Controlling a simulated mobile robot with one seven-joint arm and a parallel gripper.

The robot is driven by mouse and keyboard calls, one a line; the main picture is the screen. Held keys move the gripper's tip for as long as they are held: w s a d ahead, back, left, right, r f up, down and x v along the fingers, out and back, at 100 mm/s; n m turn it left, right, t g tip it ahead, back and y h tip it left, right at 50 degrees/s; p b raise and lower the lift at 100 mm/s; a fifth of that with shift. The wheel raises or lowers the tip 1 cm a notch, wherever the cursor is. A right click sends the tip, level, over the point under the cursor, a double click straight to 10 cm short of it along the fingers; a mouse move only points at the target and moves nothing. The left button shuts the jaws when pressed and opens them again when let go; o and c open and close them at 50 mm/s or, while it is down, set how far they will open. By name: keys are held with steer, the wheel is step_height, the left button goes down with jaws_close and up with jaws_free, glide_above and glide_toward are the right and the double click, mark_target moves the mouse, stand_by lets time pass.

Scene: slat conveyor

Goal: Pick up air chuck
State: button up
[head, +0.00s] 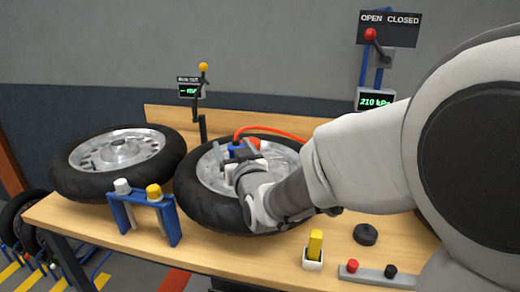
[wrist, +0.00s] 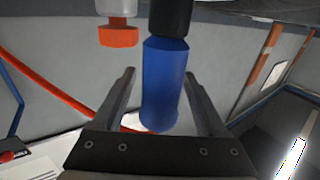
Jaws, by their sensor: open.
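A blue cylinder with a black upper part, which looks like the air chuck (wrist: 164,85), stands between the two fingers of my gripper (wrist: 160,76) in the wrist view. The fingers are open, one on each side, with a visible gap at the left; I cannot tell whether the right one touches. In the head view my gripper (head: 238,158) is above the middle wheel (head: 208,212), and a bit of blue (head: 232,150) shows at its fingers. My arm and gripper hide most of the chuck there.
An orange-tipped part (wrist: 118,37) hangs close to the left finger. An orange hose (head: 270,131) arcs behind my gripper. Another wheel (head: 75,180) lies at left. A blue stand (head: 148,220), a yellow block (head: 315,243) and a black knob (head: 366,234) occupy the bench front.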

steer(key=shift+c, duration=0.2)
jaws_close()
stand_by(0.3)
